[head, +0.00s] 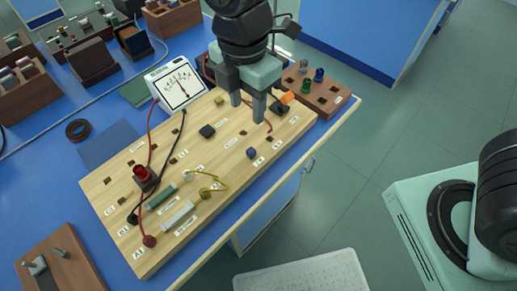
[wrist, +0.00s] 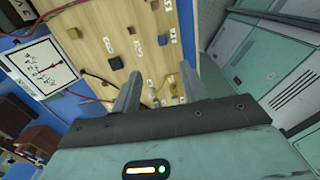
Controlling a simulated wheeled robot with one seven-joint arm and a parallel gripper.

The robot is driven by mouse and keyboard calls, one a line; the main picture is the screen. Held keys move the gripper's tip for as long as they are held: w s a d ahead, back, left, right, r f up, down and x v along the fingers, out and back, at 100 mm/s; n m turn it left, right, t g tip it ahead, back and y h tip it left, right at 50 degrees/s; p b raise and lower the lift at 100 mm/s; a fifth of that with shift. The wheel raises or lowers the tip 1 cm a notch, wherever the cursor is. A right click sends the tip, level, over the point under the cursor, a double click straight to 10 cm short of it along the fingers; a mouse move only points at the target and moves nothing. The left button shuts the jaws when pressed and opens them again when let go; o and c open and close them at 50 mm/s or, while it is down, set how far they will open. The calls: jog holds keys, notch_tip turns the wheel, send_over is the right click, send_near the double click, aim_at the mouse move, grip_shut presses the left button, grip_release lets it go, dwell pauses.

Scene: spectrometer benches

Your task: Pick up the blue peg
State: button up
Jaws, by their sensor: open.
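A blue peg (head: 319,75) stands upright in the brown wooden block (head: 332,101) at the upper right of the head view, near a green peg (head: 306,85). My gripper (head: 248,110) points down over the right part of the pale wooden board, left of the brown block, with its fingers apart and nothing visible between them. In the wrist view my gripper (wrist: 159,88) shows two spread fingers above the board. I cannot make out the blue peg in the wrist view.
The pale board (head: 110,197) carries wires, small blocks and a blue cube (head: 251,153). An orange-topped piece (head: 287,98) lies close right of my gripper. A white meter (head: 179,87) stands behind the board. Open floor lies right of the bench.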

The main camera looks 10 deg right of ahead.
send_over(252, 149)
jog(key=f, duration=0.8)
jog(key=shift+w+a+f, duration=0.1)
jog(key=shift+a+f, duration=0.2)
jog(key=shift+d+f+p, duration=0.2)
jog(key=shift+f+p, duration=0.05)
jog(key=shift+f, duration=1.1)
jog(key=shift+d+f+p, duration=0.2)
jog(key=shift+f, duration=1.15)
grip_shut()
